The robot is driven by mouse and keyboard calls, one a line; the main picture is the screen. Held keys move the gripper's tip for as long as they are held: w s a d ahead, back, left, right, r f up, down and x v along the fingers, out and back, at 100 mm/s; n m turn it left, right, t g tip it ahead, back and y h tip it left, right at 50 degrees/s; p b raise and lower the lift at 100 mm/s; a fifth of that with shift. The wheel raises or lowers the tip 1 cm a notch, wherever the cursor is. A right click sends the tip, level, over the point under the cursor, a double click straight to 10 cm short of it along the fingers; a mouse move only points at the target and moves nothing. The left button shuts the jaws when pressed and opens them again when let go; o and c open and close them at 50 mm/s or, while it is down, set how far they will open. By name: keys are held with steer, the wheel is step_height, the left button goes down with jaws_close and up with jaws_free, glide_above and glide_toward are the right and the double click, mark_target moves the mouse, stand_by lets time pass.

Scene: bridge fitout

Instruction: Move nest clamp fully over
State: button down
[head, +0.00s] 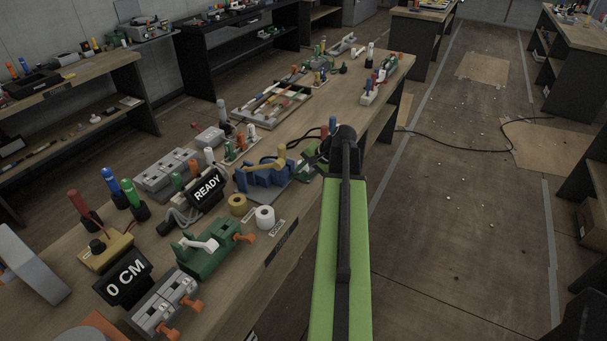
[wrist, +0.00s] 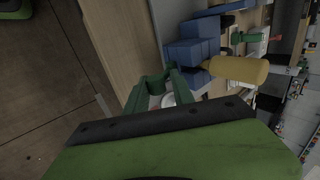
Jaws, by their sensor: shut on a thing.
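The nest clamp shows as a yellow handle (head: 270,163) over a blue block (head: 263,179) on the bench in the head view. In the wrist view its yellow handle (wrist: 236,70) lies to the right of my fingers, across the blue block (wrist: 195,48). My gripper (wrist: 160,80) has its green fingers close beside the block and handle. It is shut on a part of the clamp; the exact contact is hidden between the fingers. In the head view my arm hides most of the gripper, right of the clamp.
A yellow roll (head: 238,204) and a white roll (head: 265,217) stand in front of the blue block. A READY sign (head: 206,188) and a green fixture (head: 212,252) are to its left. Bottles and a tray (head: 238,112) are farther back. The floor to the right is open, with a cable (head: 450,137).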

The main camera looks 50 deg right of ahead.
mark_target(304, 191)
steer(key=shift+s+f+t+y+b, duration=0.2)
steer(key=shift+f+t+b, duration=0.45)
steer(key=shift+b, duration=0.75)
steer(key=shift+s+f+t+y+b, duration=0.1)
steer(key=shift+s+f+t+b, duration=0.15)
steer(key=shift+f+t+b, duration=0.75)
steer(key=b, duration=0.4)
steer(key=shift+s+f+t+y+b, duration=0.1)
steer(key=shift+f+t+y+b, duration=0.1)
steer(key=shift+t+y+b, duration=0.15)
steer(key=t+b, duration=0.1)
steer(key=b, duration=0.2)
steer(key=f+t+b, duration=0.1)
steer(key=t+b, duration=0.1)
steer(key=b, duration=0.2)
steer(key=shift+f+y, duration=0.2)
steer(key=shift+y, duration=0.05)
steer(key=t+b, duration=0.2)
steer(key=b, duration=0.2)
steer(key=shift+f+y, duration=0.15)
steer(key=shift+y, duration=0.15)
steer(key=shift+w+t+b, duration=0.25)
steer(key=shift+t+b, duration=0.05)
steer(key=shift+b, duration=0.9)
steer(key=shift+r, duration=0.25)
steer(key=c, duration=1.1)
jaws_free()
